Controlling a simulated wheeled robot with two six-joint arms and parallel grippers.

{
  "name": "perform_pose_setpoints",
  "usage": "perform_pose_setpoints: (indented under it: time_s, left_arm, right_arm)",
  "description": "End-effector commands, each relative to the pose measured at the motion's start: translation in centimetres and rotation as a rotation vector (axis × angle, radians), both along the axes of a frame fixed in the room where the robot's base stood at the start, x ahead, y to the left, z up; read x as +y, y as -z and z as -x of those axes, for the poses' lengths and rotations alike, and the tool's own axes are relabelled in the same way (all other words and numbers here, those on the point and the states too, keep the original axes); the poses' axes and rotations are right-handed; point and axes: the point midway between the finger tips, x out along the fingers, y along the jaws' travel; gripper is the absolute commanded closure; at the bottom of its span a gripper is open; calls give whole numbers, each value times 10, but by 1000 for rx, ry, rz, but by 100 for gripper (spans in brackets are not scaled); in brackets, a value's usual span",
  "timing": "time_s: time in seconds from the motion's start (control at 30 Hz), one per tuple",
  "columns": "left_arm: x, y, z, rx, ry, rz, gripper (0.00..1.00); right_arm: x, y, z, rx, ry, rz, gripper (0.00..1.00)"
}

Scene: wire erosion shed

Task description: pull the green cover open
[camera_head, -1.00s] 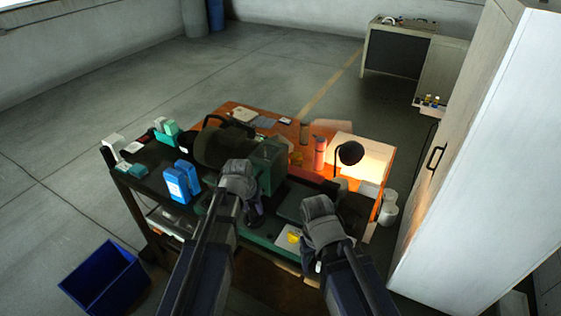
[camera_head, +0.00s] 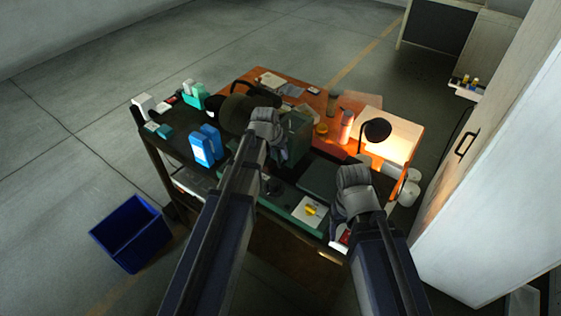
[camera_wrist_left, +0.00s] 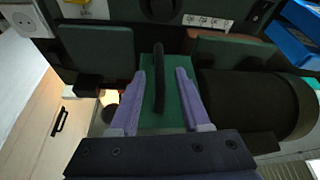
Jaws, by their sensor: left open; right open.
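The green cover (camera_head: 297,140) stands on the machine on the workbench, just right of my left gripper in the head view. In the left wrist view the green cover (camera_wrist_left: 178,112) carries an upright black bar handle (camera_wrist_left: 159,85). My left gripper (camera_wrist_left: 160,74) is open, and the handle appears between its two fingers, apart from both. I cannot tell how deep it lies between them. In the head view my left gripper (camera_head: 265,122) hides part of the machine. My right gripper (camera_head: 355,180) is open and empty over the bench's front right.
A dark cylinder (camera_wrist_left: 255,105) lies close right of the cover in the wrist view. Blue boxes (camera_head: 206,146) stand left on the bench, a black lamp (camera_head: 376,131) at right. A blue bin (camera_head: 131,233) is on the floor. A white cabinet (camera_head: 490,180) stands close at right.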

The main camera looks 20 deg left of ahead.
Motion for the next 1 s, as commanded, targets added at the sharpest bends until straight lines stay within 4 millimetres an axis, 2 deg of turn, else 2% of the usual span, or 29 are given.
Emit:
perform_pose_setpoints:
  time_s: [0.03,0.3,0.67,1.0]
  left_arm:
    - [0,14,-4,0,0,0,53]
    - [-3,41,-16,0,1,0,53]
    - [-3,42,-17,0,0,0,54]
    - [-3,42,-17,0,0,0,92]
  right_arm:
    - [0,14,0,0,-4,1,26]
    - [0,41,-1,-1,-12,1,26]
    - [0,42,0,-1,-13,1,26]
    - [0,42,0,-1,-13,1,26]
